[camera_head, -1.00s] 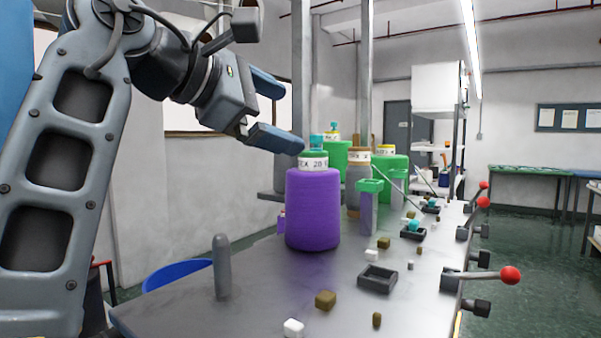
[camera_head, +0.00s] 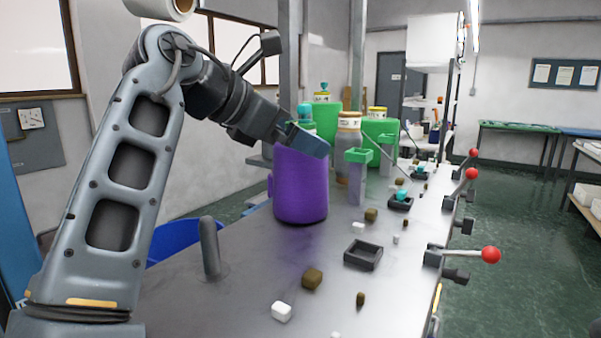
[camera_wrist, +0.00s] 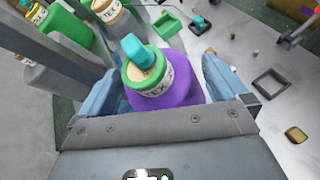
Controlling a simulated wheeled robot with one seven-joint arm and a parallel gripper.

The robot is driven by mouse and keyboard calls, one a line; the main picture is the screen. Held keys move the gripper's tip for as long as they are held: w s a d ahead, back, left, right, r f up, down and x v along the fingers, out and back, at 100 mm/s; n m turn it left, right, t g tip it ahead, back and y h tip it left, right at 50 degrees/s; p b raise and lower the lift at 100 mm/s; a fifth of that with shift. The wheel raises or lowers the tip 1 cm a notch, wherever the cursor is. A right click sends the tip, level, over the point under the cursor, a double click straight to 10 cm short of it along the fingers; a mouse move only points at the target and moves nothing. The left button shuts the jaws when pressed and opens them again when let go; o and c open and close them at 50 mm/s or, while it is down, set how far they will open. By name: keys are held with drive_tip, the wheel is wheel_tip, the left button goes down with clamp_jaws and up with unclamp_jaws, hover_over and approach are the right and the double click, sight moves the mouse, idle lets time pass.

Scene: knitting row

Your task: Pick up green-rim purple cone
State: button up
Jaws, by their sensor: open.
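The purple cone (camera_head: 300,188) stands upright on the grey table, with a green rim and a white label at its top. In the wrist view the green rim (camera_wrist: 150,78), the label reading "TEX" and a teal piece on top show from above, with purple yarn (camera_wrist: 188,92) below. My gripper (camera_head: 307,137) is at the top of the cone and partly hides its label. In the wrist view my gripper (camera_wrist: 160,85) is open, with one blue finger on each side of the cone's top. I cannot tell whether either finger touches it.
Green cones (camera_head: 380,140) and a brown-topped grey cone (camera_head: 349,130) stand behind. A green-topped post (camera_head: 358,160) is close on the right. A grey peg (camera_head: 209,248), a black square tray (camera_head: 363,254) and small blocks (camera_head: 312,278) are on the table. Red-knobbed levers (camera_head: 491,255) line the right edge.

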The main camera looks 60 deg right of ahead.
drive_tip(key=shift+s+d+f, duration=0.1)
drive_tip(key=shift+d+f, duration=0.1)
drive_tip(key=shift+d, duration=0.1)
drive_tip(key=shift+c, duration=0.2)
drive_tip(key=c, duration=1.4)
drive_tip(key=shift+r, duration=0.1)
drive_tip(key=shift+c, duration=0.2)
wheel_tip(320, 180, up, 12)
drive_tip(key=s+b, duration=0.4)
drive_tip(key=s, duration=1.4)
drive_tip(key=shift+d, duration=0.25)
